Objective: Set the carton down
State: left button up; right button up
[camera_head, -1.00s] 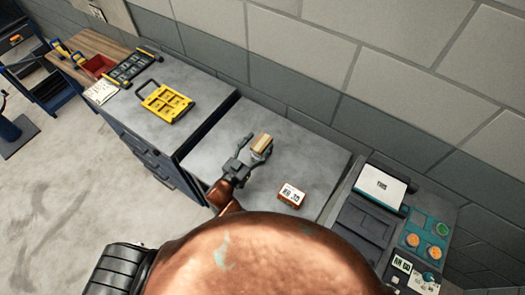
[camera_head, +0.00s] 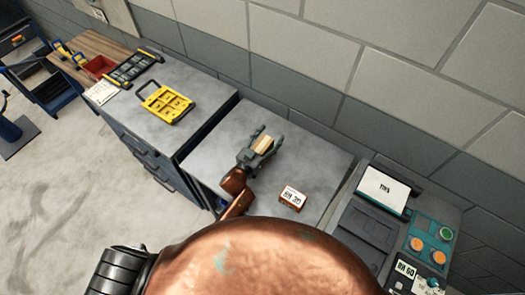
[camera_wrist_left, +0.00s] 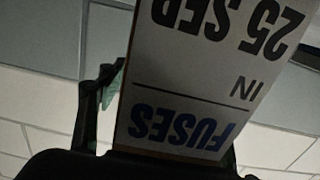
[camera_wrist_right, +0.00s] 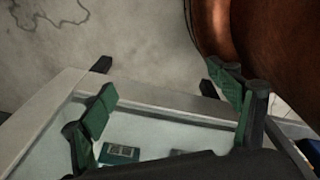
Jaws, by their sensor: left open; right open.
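The carton (camera_head: 263,145) is small and tan in the head view, near the back of the grey bench top. My left gripper (camera_head: 266,141) is open, with its fingers on either side of the carton. In the left wrist view the carton (camera_wrist_left: 200,75) is close and large. Its white label reads upside down "FUSES", "IN", "25 SEP". One finger with a green pad shows beside its left edge; the other finger is mostly hidden. I cannot tell whether the carton rests on the bench. My right gripper (camera_wrist_right: 170,115) is open and empty in the right wrist view.
A brown box with a white label (camera_head: 292,198) stands on the bench (camera_head: 215,148) to the right of the gripper. A yellow case (camera_head: 166,104) lies on the neighbouring cabinet. A console (camera_head: 365,228) stands at right. The block wall rises behind.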

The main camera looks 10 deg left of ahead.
pick_arm(q)
jog(key=shift+c, duration=0.2)
grip_shut()
dwell(0.6)
